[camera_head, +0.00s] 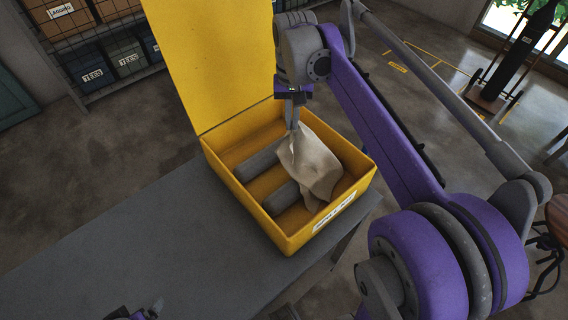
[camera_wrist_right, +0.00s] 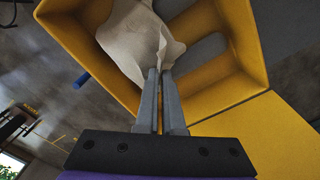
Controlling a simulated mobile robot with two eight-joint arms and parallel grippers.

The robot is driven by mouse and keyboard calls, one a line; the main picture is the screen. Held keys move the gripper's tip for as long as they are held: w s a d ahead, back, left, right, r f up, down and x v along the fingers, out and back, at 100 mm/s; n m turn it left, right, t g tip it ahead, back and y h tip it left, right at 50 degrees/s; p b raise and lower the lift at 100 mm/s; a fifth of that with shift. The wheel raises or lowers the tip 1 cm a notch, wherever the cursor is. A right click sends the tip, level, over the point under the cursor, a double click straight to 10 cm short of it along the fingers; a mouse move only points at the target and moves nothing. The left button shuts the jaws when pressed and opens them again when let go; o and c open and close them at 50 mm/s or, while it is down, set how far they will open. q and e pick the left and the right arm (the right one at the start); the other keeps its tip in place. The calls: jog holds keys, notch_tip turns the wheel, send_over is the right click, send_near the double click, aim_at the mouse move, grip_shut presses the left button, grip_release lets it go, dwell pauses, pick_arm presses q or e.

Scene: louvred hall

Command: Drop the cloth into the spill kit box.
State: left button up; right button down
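The beige cloth (camera_head: 314,165) hangs in folds inside the yellow spill kit box (camera_head: 222,167), draped over grey rolls with its lower end near the front wall. My right gripper (camera_head: 293,127) points down over the box, its narrow fingers closed on the cloth's upper corner. In the right wrist view, the cloth (camera_wrist_right: 135,40) runs up to the fingertips of the gripper (camera_wrist_right: 160,72), within the walls of the box (camera_wrist_right: 85,45). A small part of my left gripper (camera_head: 142,312) shows at the bottom edge; its fingers are unclear.
The box stands open on a grey table (camera_head: 130,245), its lid (camera_head: 215,60) raised at the back. Grey rolls (camera_head: 281,197) lie in the box. The table left of it is clear. Shelves with labelled bins (camera_head: 92,72) stand behind; a hand truck (camera_head: 500,75) is at upper right.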

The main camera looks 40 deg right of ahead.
pick_arm(q)
jog(key=shift+s+f, duration=0.25)
jog(key=shift+f, duration=0.2)
jog(key=f+b, duration=0.3)
jog(key=b, duration=0.1)
jog(key=shift+s+f, duration=0.35)
jog(key=shift+f, duration=0.05)
pick_arm(e)
jog(key=f, duration=0.5)
jog(key=shift+s+f, duration=0.2)
jog(key=shift+f, duration=0.1)
jog(key=c, duration=1.5)
grip_release()
jog(key=o, duration=0.5)
jog(key=shift+o, duration=0.4)
jog(key=o, duration=0.9)
